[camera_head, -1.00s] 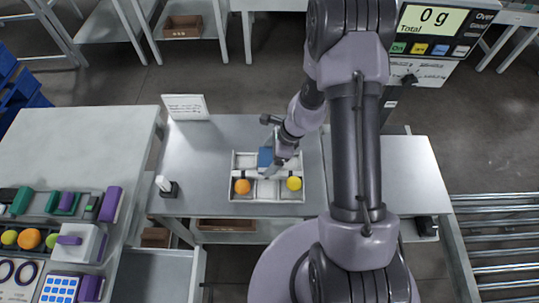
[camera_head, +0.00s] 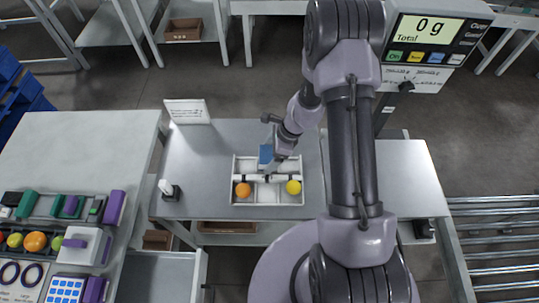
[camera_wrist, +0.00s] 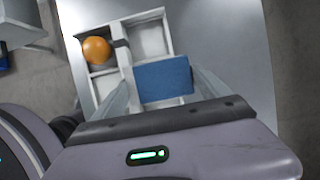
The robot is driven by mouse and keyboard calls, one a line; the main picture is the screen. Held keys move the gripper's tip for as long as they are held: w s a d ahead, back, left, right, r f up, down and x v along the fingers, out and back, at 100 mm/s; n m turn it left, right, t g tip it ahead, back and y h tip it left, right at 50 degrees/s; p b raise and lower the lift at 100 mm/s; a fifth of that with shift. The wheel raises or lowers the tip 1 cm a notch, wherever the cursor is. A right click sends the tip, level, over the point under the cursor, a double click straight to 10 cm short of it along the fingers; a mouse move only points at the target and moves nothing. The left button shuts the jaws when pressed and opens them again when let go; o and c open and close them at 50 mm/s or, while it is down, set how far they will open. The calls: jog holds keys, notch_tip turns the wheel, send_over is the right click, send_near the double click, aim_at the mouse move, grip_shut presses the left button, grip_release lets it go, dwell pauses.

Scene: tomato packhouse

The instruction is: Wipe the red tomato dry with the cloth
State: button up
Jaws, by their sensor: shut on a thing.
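My gripper (camera_head: 268,166) is shut on a blue cloth (camera_wrist: 163,80), which looks like a flat rectangular pad between the fingers in the wrist view. In the head view the cloth (camera_head: 265,154) is at the far edge of a white divided tray (camera_head: 233,170). I cannot tell whether it touches the tray. One could be hidden under the cloth or gripper. An orange tomato (camera_head: 243,189) sits in the tray's near left compartment and a yellow one (camera_head: 293,187) in its near right compartment.
A small sign (camera_head: 187,111) stands at the grey table's back left, and a white-topped item (camera_head: 168,189) left of the tray. A scale display (camera_head: 428,36) reads 0 g. Tools and round fruit crowd the left bench (camera_head: 85,140). Rollers (camera_head: 490,240) lie at right.

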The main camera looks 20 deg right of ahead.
jog(key=shift+s+f, duration=0.1)
jog(key=shift+s+a+b, duration=0.15)
jog(key=shift+s+b, duration=0.05)
jog(key=shift+b, duration=0.25)
jog(key=shift+s+a+b, duration=0.3)
jog(key=shift+s+b, duration=0.45)
jog(key=shift+s, duration=0.2)
jog(key=shift+w+d+r+p, duration=0.1)
jog(key=shift+w+r+p, duration=0.15)
jog(key=shift+p, duration=0.15)
jog(key=shift+w+d+f+p, duration=0.1)
jog(key=shift+w+d+p, duration=0.1)
jog(key=shift+w+p, duration=0.25)
jog(key=shift+w+d+f+p, duration=0.15)
jog(key=shift+w+p, duration=0.1)
jog(key=shift+w, duration=0.3)
